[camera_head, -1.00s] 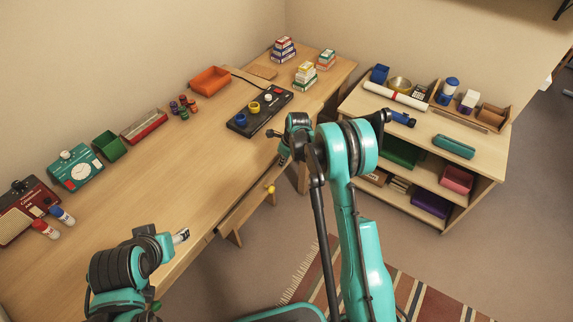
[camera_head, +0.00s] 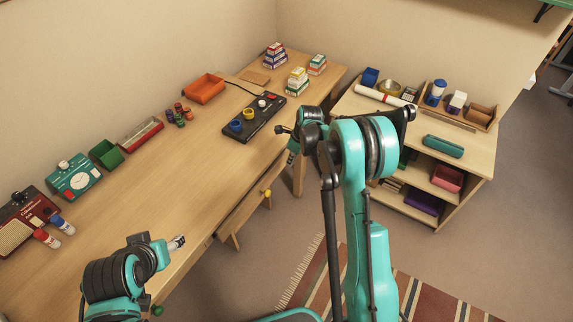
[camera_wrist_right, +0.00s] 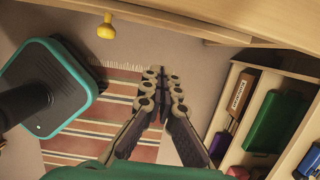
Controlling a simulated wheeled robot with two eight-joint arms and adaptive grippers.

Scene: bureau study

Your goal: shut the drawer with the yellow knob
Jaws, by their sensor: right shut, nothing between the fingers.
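The yellow knob (camera_head: 266,193) sits on the wooden drawer front (camera_head: 243,211) below the desk's front edge. The drawer seems to stand out a little from the desk; how far is hard to tell. In the right wrist view the knob (camera_wrist_right: 106,27) is at the upper left, apart from my fingers. My right gripper (camera_wrist_right: 160,75) is shut and empty, in front of the desk and to the right of the knob. In the head view its fingers (camera_head: 291,158) are small and partly hidden by my arm. My left gripper (camera_head: 177,243) is over the desk's near edge, its jaws unclear.
The desk (camera_head: 185,190) carries a black panel with coloured knobs (camera_head: 254,119), an orange tray (camera_head: 204,89) and a green box (camera_head: 106,154). A shelf unit (camera_head: 470,165) stands to the right. A striped rug (camera_head: 420,300) lies on open floor.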

